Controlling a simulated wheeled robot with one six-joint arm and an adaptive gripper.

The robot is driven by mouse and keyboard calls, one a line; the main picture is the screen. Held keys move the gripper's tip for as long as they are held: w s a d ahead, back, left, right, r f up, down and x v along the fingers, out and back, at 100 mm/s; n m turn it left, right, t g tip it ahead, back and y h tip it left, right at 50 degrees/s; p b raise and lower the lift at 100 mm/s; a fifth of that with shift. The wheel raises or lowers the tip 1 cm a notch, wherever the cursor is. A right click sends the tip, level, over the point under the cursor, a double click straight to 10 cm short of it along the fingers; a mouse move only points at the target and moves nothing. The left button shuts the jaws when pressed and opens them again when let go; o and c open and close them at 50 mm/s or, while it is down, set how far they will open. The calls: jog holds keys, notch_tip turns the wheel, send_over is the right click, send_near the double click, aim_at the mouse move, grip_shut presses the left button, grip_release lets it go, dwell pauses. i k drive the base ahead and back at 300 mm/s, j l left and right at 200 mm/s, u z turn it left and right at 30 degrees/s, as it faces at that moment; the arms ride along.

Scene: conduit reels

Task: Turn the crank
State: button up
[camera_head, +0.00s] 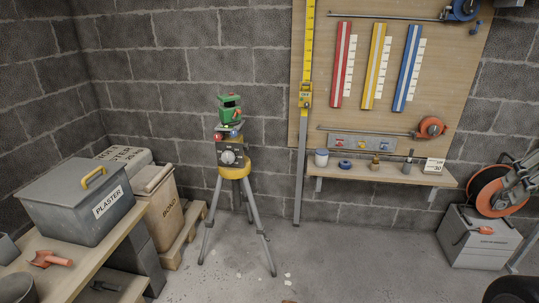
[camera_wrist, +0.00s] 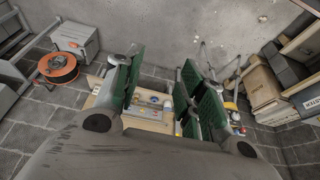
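I cannot make out a crank handle for certain. The reel also shows at the left of the wrist view (camera_wrist: 58,68), where the scene appears upside down. My gripper (camera_wrist: 160,88) has green-padded fingers spread apart with nothing between them. It is apart from the reel in that view. I cannot make out my gripper in the head view.
A wall shelf (camera_head: 385,173) holds small items below a board (camera_head: 350,60) with tools. A tripod (camera_head: 235,175) carries a green instrument. A grey box (camera_head: 480,240) stands on the floor. A bench with a plaster bin (camera_head: 75,205) is at left. The middle floor is clear.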

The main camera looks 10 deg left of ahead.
aim_at(227, 157)
jog(key=i+j+u, duration=0.2)
jog(key=j, duration=0.25)
jog(key=j+u, duration=0.2)
jog(key=j, duration=0.2)
jog(key=i+j+u, duration=0.2)
jog(key=j, duration=0.2)
